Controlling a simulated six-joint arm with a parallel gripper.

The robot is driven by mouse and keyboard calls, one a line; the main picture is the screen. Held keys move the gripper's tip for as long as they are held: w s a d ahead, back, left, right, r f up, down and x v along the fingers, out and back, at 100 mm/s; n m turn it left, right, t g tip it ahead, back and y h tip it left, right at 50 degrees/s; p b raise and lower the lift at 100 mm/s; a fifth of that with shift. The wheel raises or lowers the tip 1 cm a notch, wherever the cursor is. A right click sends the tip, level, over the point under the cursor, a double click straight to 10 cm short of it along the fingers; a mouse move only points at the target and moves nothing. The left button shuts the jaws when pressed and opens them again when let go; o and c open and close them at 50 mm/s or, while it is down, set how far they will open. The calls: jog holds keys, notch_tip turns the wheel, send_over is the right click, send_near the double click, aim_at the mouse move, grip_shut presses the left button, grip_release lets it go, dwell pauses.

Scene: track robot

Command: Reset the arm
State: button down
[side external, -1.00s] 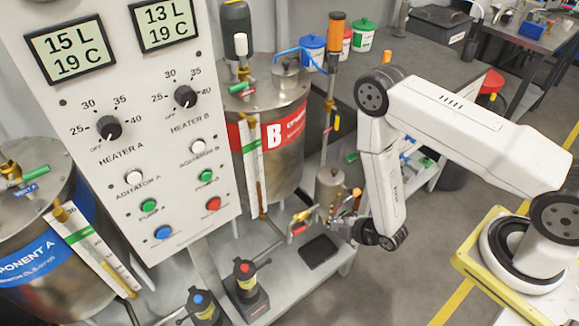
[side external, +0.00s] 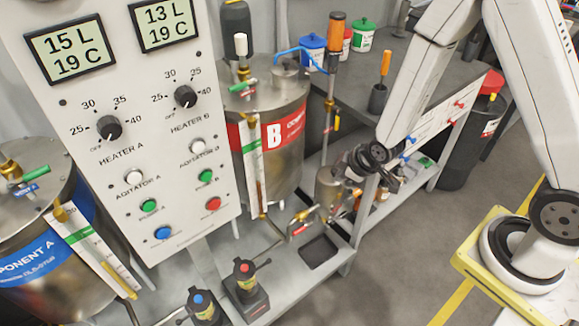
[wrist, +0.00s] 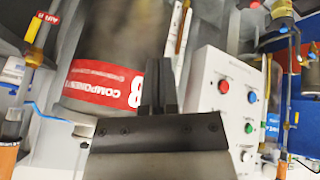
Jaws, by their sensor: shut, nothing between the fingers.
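My gripper (wrist: 160,85) shows in the wrist view with its two dark fingers together and nothing between them. It faces the steel tank with the red Component B label (wrist: 105,84) and the white control panel (wrist: 228,100). In the side external view my gripper (side external: 343,169) is small and dark, to the right of tank B (side external: 275,150) and above the small metal pot (side external: 330,187). Its fingertips are hard to make out there. My white arm reaches in from the right, its upper links partly out of the picture.
The control panel (side external: 135,125) with knobs and buttons stands at the left. A dark workbench (side external: 375,60) holds coloured tubs and an orange-handled tool (side external: 385,66). A black bin (side external: 478,140) stands at the right. Pipes and valves lie below the gripper. Open floor (side external: 400,240) lies in front.

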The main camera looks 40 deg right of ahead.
jog(key=s+d+r+m+g, duration=0.1)
jog(key=s+r+m+g, duration=0.2)
jog(key=s+r+m, duration=0.3)
jog(key=s+r, duration=0.3)
jog(key=r, duration=0.3)
jog(key=shift+s+d+r+m+g, duration=0.2)
jog(key=shift+s+m+g, duration=0.1)
jog(key=shift+m, duration=0.1)
jog(key=c, duration=0.9)
grip_release()
jog(key=shift+w+a+f+m, duration=0.15)
jog(key=shift+w+f+m, duration=0.25)
jog(key=shift+w, duration=0.2)
jog(key=w+a+f+m+y, duration=0.1)
jog(key=w+f+m, duration=0.4)
jog(key=f, duration=0.5)
jog(key=w+a+f+m+y, duration=0.1)
jog(key=w+f+m, duration=0.3)
jog(key=f, duration=0.7)
jog(key=w+a+f+m+y, duration=0.1)
jog(key=w+f+m+y, duration=0.1)
jog(key=w+f+m, duration=0.3)
jog(key=shift+w+a+f+m, duration=0.15)
jog(key=shift+f+m, duration=0.65)
jog(key=shift+f, duration=0.55)
jog(key=shift+w+a+f+m, duration=0.15)
jog(key=shift+f+m, duration=0.65)
jog(key=shift+f, duration=0.5)
jog(key=shift+f, duration=0.15)
